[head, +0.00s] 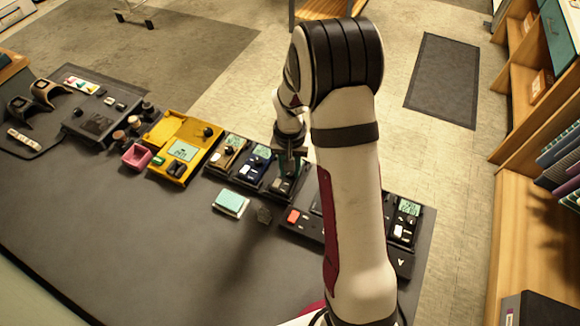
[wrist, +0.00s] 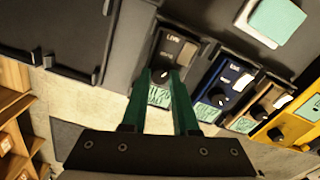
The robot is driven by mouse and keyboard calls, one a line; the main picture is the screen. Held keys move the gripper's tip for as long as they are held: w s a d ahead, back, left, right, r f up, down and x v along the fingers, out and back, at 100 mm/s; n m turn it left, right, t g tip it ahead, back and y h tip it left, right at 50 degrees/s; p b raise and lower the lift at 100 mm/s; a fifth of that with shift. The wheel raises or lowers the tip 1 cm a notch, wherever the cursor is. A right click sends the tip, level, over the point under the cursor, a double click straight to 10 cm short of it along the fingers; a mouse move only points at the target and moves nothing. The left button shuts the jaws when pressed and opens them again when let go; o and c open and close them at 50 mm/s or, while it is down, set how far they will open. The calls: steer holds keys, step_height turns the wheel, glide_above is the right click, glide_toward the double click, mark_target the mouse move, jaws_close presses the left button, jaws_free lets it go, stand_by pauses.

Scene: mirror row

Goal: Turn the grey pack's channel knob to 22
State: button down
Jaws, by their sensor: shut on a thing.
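The grey pack (wrist: 183,36) stands in the black row of slots, with a pale switch and a label on it. In the head view the pack (head: 283,187) is partly covered by my gripper (head: 288,163). In the wrist view my gripper (wrist: 160,72), with green fingers, is shut on the pack's dark channel knob (wrist: 161,75). The knob's pointer is too small to read. The pack's lit green display (wrist: 158,97) shows between the fingers, its digits not legible.
A blue pack (wrist: 222,90) stands close beside it, then a brown one (wrist: 262,103) and a yellow case (wrist: 295,122). A teal-topped block (head: 231,203) lies in front on the mat. A black charger tray (head: 306,222) with a red switch is to the right. Free mat lies at front left.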

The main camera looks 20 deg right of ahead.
steer(key=shift+n, duration=1.5)
steer(key=c, duration=0.7)
jaws_free()
steer(key=shift+o, duration=0.2)
